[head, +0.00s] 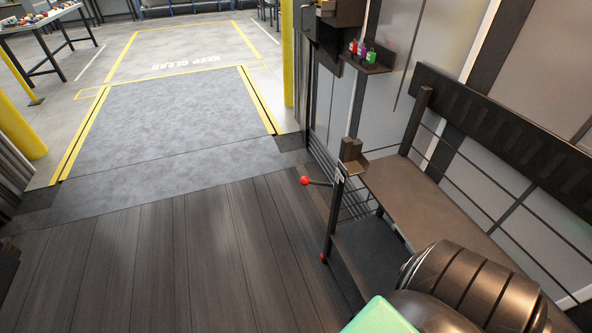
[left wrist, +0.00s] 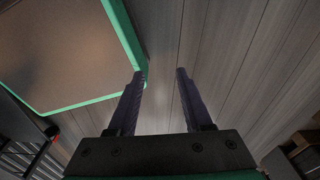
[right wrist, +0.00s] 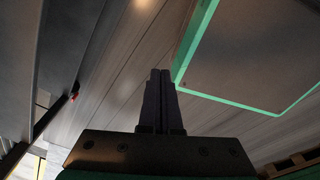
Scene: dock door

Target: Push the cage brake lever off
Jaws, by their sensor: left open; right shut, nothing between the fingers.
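The brake lever (head: 318,183) is a dark bar with a red ball knob, sticking out to the left from the near post of the dark cage (head: 334,215) in the head view. A second small red spot (head: 323,258) is low on the same post. Neither gripper shows in the head view. My left gripper (left wrist: 161,74) is open and empty above the plank floor in the left wrist view. My right gripper (right wrist: 160,72) is shut with nothing in it, also above the planks. Both are apart from the lever. Small red spots at the wrist views' left sides are too small to identify.
The cage has a brown shelf (head: 415,195) and stands along the right wall. A small wall shelf (head: 366,66) holds several small coloured bottles. The plank floor (head: 180,260) left of the cage is clear, up to a grey dock plate (head: 180,125) and yellow posts (head: 287,50).

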